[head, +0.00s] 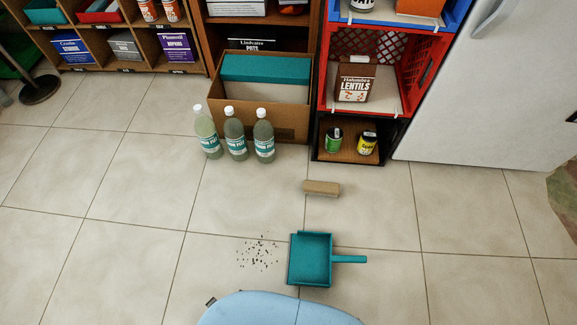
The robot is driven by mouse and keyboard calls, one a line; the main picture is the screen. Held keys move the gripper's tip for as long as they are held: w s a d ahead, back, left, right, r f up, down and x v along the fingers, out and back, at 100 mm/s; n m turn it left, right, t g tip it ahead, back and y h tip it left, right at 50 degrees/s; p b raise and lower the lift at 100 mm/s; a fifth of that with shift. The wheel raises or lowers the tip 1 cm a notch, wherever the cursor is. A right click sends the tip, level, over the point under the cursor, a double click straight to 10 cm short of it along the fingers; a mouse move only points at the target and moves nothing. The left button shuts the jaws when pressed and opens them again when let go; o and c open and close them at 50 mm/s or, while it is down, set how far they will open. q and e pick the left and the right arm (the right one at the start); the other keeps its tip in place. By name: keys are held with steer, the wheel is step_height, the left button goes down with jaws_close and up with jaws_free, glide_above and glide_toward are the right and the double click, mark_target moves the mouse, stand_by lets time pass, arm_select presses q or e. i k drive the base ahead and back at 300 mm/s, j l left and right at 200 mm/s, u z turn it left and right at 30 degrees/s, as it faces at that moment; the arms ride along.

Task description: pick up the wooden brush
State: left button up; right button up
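The wooden brush (322,188) is a small tan block lying on the tiled floor, a little right of the middle of the head view. Its long side runs left to right, and a paler edge that looks like bristles shows along its lower front. Nothing touches it. Neither of my grippers shows in the head view.
A teal dustpan (310,262) lies nearer me, its handle pointing right, beside scattered dark bits (258,254). Several bottles (235,138) stand behind left, before a cardboard box (290,122). Stacked crates (407,75) and a white fridge (480,110) stand behind right. Floor around the brush is clear.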

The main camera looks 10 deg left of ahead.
mark_target(333, 189)
steer(key=j+z, duration=0.1)
steer(key=z, duration=0.35)
steer(key=i+j+z, duration=0.1)
steer(key=z, duration=0.35)
steer(key=j+z, duration=0.15)
steer(key=z, duration=0.25)
steer(key=j+z, duration=0.25)
steer(key=j, duration=0.25)
steer(key=k+j+z, duration=0.1)
steer(key=j+z, duration=0.15)
steer(key=j, duration=0.2)
steer(key=k+j+z, duration=0.1)
steer(key=j+z, duration=0.15)
steer(key=j, duration=0.5)
steer(key=k+j, duration=0.1)
steer(key=j, duration=0.15)
